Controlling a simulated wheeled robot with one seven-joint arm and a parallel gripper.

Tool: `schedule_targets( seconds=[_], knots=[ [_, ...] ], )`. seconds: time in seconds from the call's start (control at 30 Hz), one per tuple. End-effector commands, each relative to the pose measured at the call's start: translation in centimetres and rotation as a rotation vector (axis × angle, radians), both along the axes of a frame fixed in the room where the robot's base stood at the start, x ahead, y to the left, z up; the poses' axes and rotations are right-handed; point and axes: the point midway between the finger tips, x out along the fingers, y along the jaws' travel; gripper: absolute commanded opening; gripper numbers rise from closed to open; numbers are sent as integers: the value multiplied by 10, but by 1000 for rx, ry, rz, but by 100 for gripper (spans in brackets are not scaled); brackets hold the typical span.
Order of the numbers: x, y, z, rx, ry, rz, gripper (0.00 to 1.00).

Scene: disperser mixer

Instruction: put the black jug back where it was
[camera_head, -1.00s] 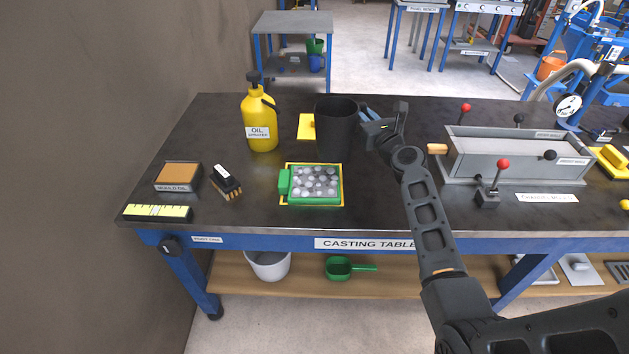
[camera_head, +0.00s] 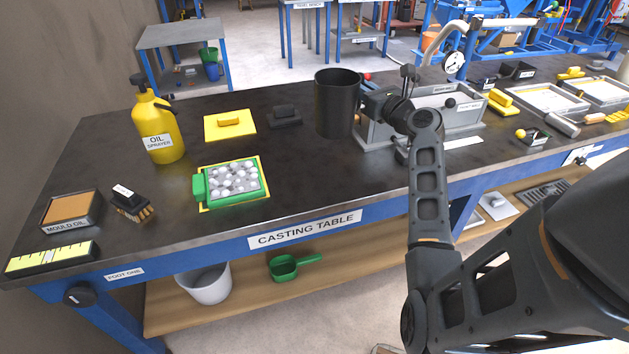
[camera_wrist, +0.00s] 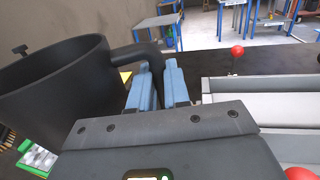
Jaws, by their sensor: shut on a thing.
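The black jug (camera_head: 338,105) is upright near the middle of the casting table (camera_head: 215,229), just left of the grey trough. In the wrist view the black jug (camera_wrist: 55,95) fills the left side, with its handle running to my fingers. My gripper (camera_wrist: 158,88) is shut on the jug's handle, its blue fingers on either side of it. In the head view my gripper (camera_head: 366,103) is at the jug's right side, mostly hidden by my arm. I cannot tell whether the jug's base touches the table.
A yellow plate with a grip (camera_head: 230,121) and a dark block (camera_head: 285,117) lie left of the jug. The green tray of pale lumps (camera_head: 232,183), oil sprayer (camera_head: 158,125), brush (camera_head: 131,202) and mould oil box (camera_head: 70,211) stand further left. The grey trough (camera_head: 430,112) is close on the right.

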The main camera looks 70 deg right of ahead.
Motion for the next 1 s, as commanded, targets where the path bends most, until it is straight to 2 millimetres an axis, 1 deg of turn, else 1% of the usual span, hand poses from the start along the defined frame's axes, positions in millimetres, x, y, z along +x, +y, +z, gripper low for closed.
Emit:
schedule_targets(
  seconds=[0.03,0.1,0.2,0.3,0.37,0.47,0.8,0.9,1.0],
  knots=[
    [-18,-4,-3,-3,0,-15,0],
    [-38,-7,-2,-4,7,-30,0],
    [-59,-9,-1,-2,14,-43,0],
    [-69,-10,0,-2,18,-51,0],
    [-69,-8,-2,-1,21,-52,0],
    [-59,-3,-9,1,22,-50,0],
    [2,23,-48,1,20,-50,0],
    [17,29,-58,1,20,-51,0],
    [27,33,-65,0,20,-53,0]
  ],
)
